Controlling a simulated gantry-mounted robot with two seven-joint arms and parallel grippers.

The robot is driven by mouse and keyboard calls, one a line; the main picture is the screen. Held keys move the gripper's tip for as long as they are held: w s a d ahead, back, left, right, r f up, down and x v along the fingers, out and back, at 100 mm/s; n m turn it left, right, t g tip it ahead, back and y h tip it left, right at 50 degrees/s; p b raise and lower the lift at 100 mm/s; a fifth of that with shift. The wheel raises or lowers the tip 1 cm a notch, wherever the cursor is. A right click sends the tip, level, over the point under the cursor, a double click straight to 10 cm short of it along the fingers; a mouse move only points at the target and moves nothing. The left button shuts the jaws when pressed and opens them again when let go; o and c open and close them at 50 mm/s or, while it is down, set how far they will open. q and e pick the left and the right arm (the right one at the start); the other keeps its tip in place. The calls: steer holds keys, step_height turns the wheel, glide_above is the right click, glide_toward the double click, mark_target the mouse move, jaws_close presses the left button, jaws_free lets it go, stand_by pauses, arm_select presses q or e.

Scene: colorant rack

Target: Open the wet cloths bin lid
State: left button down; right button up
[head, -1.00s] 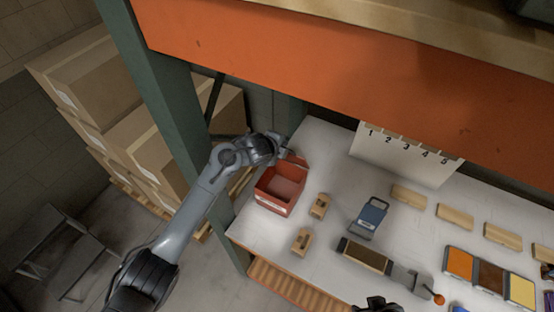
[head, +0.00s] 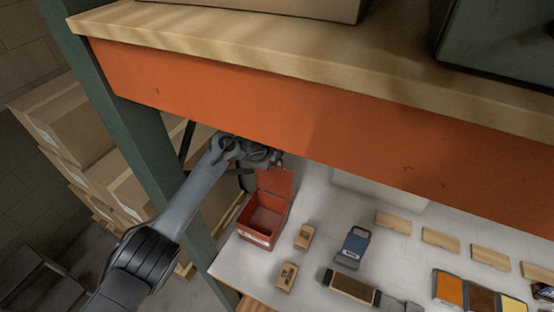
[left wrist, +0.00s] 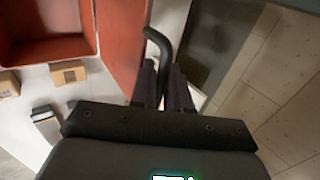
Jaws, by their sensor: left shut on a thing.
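The red bin (head: 250,239) stands at the left end of the white table, and its inside shows from above. Its red lid (head: 275,182) stands up, roughly upright, at the far side of the opening. My left gripper (head: 274,158) is at the lid's upper edge. In the left wrist view, my left gripper (left wrist: 164,88) is shut on a dark curved handle (left wrist: 158,42) beside the red lid (left wrist: 121,40). The open bin (left wrist: 50,53) is at the upper left there. My right gripper is not in view.
An orange shelf beam (head: 300,120) hangs above the table, close to my left gripper. A green post (head: 140,140) stands at the left.

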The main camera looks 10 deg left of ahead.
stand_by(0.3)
arm_select(q)
steer(key=c, duration=1.4)
jaws_free()
steer(key=shift+o, duration=0.4)
steer(key=v, duration=1.1)
steer(key=shift+w+r, duration=0.1)
steer(key=shift+w, duration=0.05)
